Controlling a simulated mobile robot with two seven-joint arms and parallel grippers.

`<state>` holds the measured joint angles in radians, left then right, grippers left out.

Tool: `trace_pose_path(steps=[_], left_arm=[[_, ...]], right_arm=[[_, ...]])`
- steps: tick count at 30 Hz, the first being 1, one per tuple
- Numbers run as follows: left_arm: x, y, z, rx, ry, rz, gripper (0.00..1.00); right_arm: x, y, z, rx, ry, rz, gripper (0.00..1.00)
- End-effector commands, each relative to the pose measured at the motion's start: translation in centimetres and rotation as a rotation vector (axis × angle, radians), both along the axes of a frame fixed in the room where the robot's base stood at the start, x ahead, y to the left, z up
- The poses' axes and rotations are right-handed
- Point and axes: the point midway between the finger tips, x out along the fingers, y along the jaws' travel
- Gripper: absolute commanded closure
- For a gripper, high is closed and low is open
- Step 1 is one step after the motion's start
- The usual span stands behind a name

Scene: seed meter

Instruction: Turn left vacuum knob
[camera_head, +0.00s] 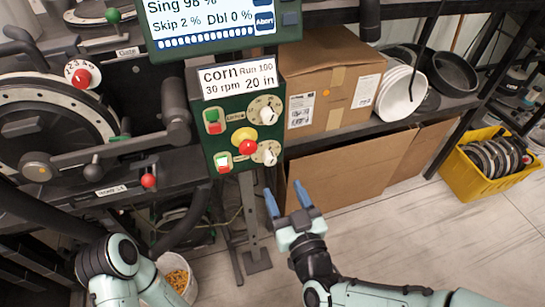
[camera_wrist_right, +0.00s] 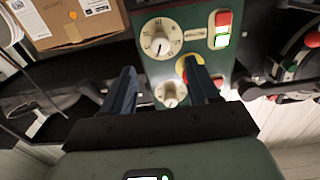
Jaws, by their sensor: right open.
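A dark green control panel (camera_head: 238,130) carries two round white-dialled knobs on its right side. The upper knob (camera_head: 267,110) and lower knob (camera_head: 269,153) have small labels that I cannot read, so I cannot tell which is the vacuum knob. My right gripper (camera_head: 284,188) is open and empty, below and slightly right of the panel. In the right wrist view the panel appears upside down; the lower knob (camera_wrist_right: 160,40) lies beyond the fingertips and the upper knob (camera_wrist_right: 171,92) shows between the fingers (camera_wrist_right: 160,66). No contact is visible. My left gripper is out of view.
Rocker switches (camera_head: 213,120) and a red and yellow button (camera_head: 247,143) sit beside the knobs. A display (camera_head: 210,20) is above. Red-tipped levers (camera_head: 148,181) are left, a cardboard box (camera_head: 328,80) right. A yellow crate (camera_head: 465,180) stands farther right; floor between is free.

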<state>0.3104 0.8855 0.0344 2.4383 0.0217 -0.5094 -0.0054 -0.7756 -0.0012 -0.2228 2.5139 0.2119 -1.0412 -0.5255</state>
Motion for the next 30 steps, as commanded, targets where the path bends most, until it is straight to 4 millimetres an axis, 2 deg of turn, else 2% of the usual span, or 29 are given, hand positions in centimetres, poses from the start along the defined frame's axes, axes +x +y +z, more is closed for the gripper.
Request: trace_pose_path(steps=[2, 6, 12, 18, 26, 27, 29, 30], left_arm=[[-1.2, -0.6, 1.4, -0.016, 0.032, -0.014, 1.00], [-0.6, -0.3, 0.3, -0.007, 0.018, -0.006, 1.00], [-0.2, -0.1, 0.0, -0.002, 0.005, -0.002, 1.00], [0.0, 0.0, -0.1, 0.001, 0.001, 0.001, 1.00], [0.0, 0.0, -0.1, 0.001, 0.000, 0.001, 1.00], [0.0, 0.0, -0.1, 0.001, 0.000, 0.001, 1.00], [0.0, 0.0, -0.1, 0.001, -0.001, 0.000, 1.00], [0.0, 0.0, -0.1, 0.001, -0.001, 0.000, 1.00]], right_arm=[[1.0, 0.4, 0.1, -0.006, 0.002, 0.002, 0.40], [4.0, 1.3, -0.2, -0.001, -0.001, 0.000, 0.40], [7.1, 2.3, -0.2, -0.001, 0.000, 0.001, 0.40], [8.3, 2.7, -0.2, 0.000, 0.001, 0.001, 0.40], [8.5, 2.8, -0.1, 0.000, 0.000, 0.001, 0.40], [8.5, 2.8, -0.1, 0.000, 0.000, 0.001, 0.47], [8.5, 2.8, -0.1, 0.000, 0.000, 0.001, 0.66], [8.5, 2.8, -0.1, 0.000, 0.000, 0.001, 0.79]])
